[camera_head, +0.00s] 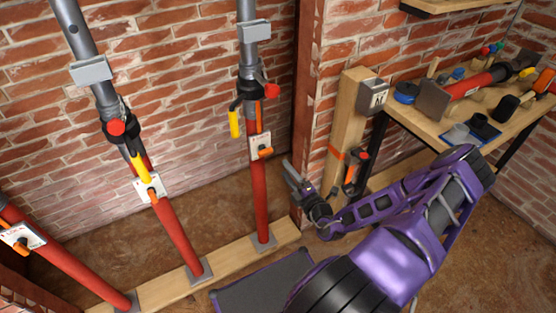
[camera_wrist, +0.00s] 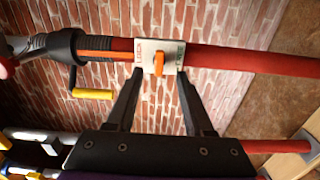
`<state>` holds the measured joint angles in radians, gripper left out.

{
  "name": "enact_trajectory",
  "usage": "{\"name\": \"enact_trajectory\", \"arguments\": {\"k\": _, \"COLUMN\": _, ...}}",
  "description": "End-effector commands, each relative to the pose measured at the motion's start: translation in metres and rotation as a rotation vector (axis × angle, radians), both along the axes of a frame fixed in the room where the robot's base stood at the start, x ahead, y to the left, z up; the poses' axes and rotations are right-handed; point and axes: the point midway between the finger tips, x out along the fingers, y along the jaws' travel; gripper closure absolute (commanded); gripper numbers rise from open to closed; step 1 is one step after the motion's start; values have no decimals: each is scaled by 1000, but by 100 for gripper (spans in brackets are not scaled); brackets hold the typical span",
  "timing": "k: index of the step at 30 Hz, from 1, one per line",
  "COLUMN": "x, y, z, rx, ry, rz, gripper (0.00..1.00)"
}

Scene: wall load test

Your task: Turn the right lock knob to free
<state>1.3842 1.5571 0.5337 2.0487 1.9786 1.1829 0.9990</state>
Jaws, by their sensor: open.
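The right lock knob (camera_head: 265,152) is a small orange bar on a white plate (camera_head: 260,141), fixed to the right red prop (camera_head: 261,200). In the wrist view the knob (camera_wrist: 159,63) lies across the prop. The plate has a red LOCK label on its upper-end side and a green FREE label on its lower-end side. My gripper (camera_head: 287,170) is open, to the right of the prop in the head view. In the wrist view the fingertips (camera_wrist: 160,76) point at the plate, with the knob between their lines. I cannot tell whether they touch it.
A yellow-handled crank (camera_head: 234,123) and a red knob (camera_head: 272,91) sit above the plate. The middle prop (camera_head: 180,235) and left prop (camera_head: 75,265) stand left on a wooden beam (camera_head: 285,232). A wooden post (camera_head: 345,130) and cluttered bench (camera_head: 425,128) are right.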

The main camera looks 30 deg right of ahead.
Motion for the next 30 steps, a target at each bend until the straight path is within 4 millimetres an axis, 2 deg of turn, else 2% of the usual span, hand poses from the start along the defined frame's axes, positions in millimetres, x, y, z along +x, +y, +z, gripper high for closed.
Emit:
{"name": "enact_trajectory", "arguments": {"k": 3, "x": -25, "y": -2, "z": 0, "rx": 0, "ry": 1, "rz": -2, "gripper": 48}}
{"name": "enact_trajectory", "arguments": {"k": 10, "x": -52, "y": -2, "z": 0, "rx": 0, "ry": 0, "rz": 0, "gripper": 48}}
{"name": "enact_trajectory", "arguments": {"k": 30, "x": -57, "y": 0, "z": -2, "rx": -10, "ry": 8, "rz": 12, "gripper": 48}}
